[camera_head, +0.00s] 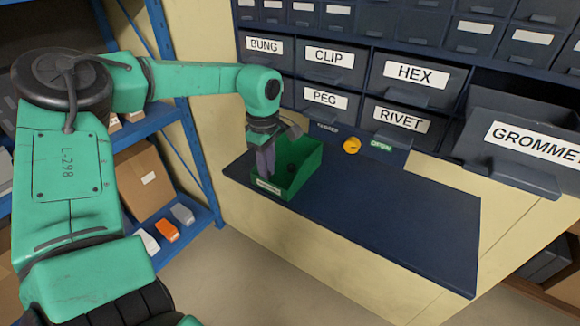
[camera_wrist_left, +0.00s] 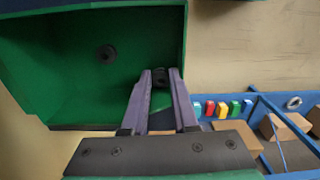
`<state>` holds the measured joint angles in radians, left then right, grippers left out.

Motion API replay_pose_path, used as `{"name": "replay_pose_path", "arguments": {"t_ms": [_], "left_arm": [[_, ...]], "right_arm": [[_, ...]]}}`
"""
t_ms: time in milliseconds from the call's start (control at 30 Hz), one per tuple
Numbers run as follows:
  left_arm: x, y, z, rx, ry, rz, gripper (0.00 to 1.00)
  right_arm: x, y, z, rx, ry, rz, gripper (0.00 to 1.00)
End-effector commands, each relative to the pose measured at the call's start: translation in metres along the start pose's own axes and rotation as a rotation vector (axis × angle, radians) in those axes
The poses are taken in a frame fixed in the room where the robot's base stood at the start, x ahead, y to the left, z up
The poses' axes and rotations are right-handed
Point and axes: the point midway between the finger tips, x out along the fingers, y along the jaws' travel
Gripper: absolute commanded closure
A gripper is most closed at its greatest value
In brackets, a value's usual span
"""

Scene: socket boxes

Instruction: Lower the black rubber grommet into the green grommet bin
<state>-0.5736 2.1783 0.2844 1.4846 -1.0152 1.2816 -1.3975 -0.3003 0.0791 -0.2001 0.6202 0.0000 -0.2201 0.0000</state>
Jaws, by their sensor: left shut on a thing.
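The green grommet bin (camera_head: 301,180) stands on the left end of the dark blue shelf in the head view; its green inside (camera_wrist_left: 50,90) fills the upper left of the wrist view. My left gripper (camera_head: 265,172) is at the bin's left side, pointing down. In the left wrist view its two purple fingers (camera_wrist_left: 160,76) are shut on a small black rubber grommet (camera_wrist_left: 160,75) at the tips. Another black grommet (camera_wrist_left: 106,53) lies inside the bin, apart from the fingers. The fingers hide part of the bin. My right gripper is not in view.
A drawer labelled GROMMET (camera_head: 525,145) is pulled out at the right. Closed labelled drawers (camera_head: 410,78) stand behind the shelf. A yellow round thing (camera_head: 351,146) sits at the shelf's back. The shelf's right part (camera_head: 400,220) is clear. Blue racking (camera_head: 170,215) with boxes stands at left.

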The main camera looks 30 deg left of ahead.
Motion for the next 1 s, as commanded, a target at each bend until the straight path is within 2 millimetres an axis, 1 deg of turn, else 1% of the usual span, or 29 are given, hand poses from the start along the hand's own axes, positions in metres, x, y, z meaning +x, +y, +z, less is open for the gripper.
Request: {"name": "replay_pose_path", "arguments": {"t_ms": [633, 833, 867, 900, 933, 1000], "left_arm": [[0.0106, -0.0001, 0.0, 0.0, 0.0, 0.0, 1.0], [0.0096, -0.0001, 0.0, 0.0, 0.0, 0.0, 1.0], [0.0096, -0.0001, 0.0, 0.0, 0.0, 0.0, 0.62], [0.0096, -0.0001, 0.0, 0.0, 0.0, 0.0, 0.46], [0.0096, -0.0001, 0.0, 0.0, 0.0, 0.0, 0.38], [0.0096, -0.0001, 0.0, 0.0, 0.0, 0.0, 0.38]], "right_arm": [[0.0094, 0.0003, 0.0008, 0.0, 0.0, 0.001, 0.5], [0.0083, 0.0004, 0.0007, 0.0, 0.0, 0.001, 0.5], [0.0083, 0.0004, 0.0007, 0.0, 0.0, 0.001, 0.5], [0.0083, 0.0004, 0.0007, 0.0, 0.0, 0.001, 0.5], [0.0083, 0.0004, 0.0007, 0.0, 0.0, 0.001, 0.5], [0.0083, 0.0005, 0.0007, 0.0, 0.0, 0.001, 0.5]]}}
